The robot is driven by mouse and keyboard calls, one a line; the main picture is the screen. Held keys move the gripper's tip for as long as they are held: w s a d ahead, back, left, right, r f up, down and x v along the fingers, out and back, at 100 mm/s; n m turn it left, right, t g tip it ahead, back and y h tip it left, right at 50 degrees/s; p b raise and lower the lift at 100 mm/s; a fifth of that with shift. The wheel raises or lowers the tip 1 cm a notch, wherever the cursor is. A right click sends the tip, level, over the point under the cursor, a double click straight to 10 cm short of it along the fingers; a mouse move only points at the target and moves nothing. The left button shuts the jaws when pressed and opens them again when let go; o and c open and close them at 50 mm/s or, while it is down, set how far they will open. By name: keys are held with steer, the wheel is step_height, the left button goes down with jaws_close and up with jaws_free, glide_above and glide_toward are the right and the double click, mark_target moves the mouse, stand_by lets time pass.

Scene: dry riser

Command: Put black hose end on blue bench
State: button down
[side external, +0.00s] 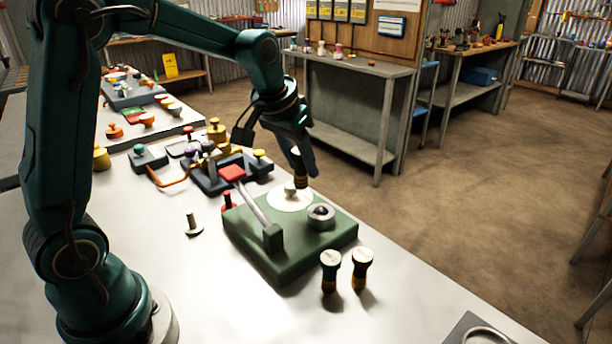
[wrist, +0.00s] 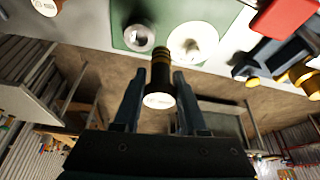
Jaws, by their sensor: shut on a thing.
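My gripper (side external: 300,172) is shut on a black hose end with yellow bands and a pale cap. In the wrist view the hose end (wrist: 161,75) sits between the two fingers (wrist: 157,82), cap towards the camera. In the side view the gripper is above the far edge of a green base, and the fingers mostly hide the hose end. A dark blue base (side external: 207,184) with a red block, seemingly the blue bench, lies behind and left of the green base. It also shows at the right of the wrist view (wrist: 262,57).
The green base (side external: 290,262) carries a lever (side external: 257,208), a white disc (side external: 281,203) and a grey ring (side external: 321,217). Two pale-capped pieces (side external: 330,272) stand in front of it. A small peg (side external: 192,224) stands at left. Clutter surrounds the dark blue base. The white table's front is mostly clear.

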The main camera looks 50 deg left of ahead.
steer(key=s+a+r, duration=0.3)
steer(key=a+r, duration=0.1)
steer(key=a, duration=0.2)
steer(key=s+d+m+h, duration=0.1)
steer(key=m, duration=0.3)
steer(key=s+d+f+m+g+h, duration=0.1)
steer(key=s+m+h, duration=0.1)
steer(key=m, duration=0.2)
steer(key=s+d+f+m+g+h, duration=0.1)
steer(key=s+d+m, duration=0.1)
steer(key=m, duration=0.3)
steer(key=shift+s+f+h, duration=0.1)
steer(key=shift+s+h, duration=0.15)
steer(key=shift+h, duration=0.05)
steer(key=s+d+f+m+g, duration=0.1)
steer(key=d+f+m, duration=0.1)
steer(key=d, duration=0.3)
steer(key=s+d+f+m+g, duration=0.1)
steer(key=s+d+f+m, duration=0.1)
steer(key=d, duration=0.4)
steer(key=s+d+f+m+g, duration=0.1)
steer(key=d+f+m, duration=0.3)
steer(key=d+m, duration=0.1)
steer(key=shift+s+d+f+m+g, duration=0.2)
steer(key=shift+s+f+m+g, duration=0.05)
steer(key=shift+s+m+g, duration=0.1)
steer(key=shift+f, duration=2.05)
steer(key=shift+f, duration=0.15)
